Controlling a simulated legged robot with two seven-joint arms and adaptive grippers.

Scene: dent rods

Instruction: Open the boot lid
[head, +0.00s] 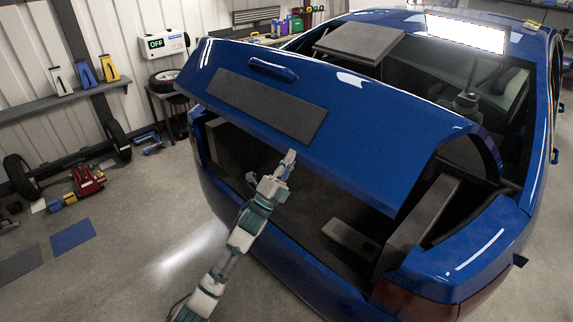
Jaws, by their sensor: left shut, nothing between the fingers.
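The blue boot lid (370,130) of the car is partly raised, with a dark gap between its lower edge and the boot opening. A dark flat panel (268,106) and a blue handle-like part (273,69) are on its outer face. My left gripper (289,158) is at the lid's lower edge, in front of the boot opening. Its fingers look closed and hold nothing. I cannot tell whether it touches the lid. The dark boot interior (300,195) shows below the lid. My right gripper is not in view.
A grey box-like piece (350,238) lies inside the boot. A dark flat board (358,43) is near the rear window. A wall shelf (50,104), a small table (166,95) and a red machine (88,179) are at the left. The floor at the lower left is mostly clear.

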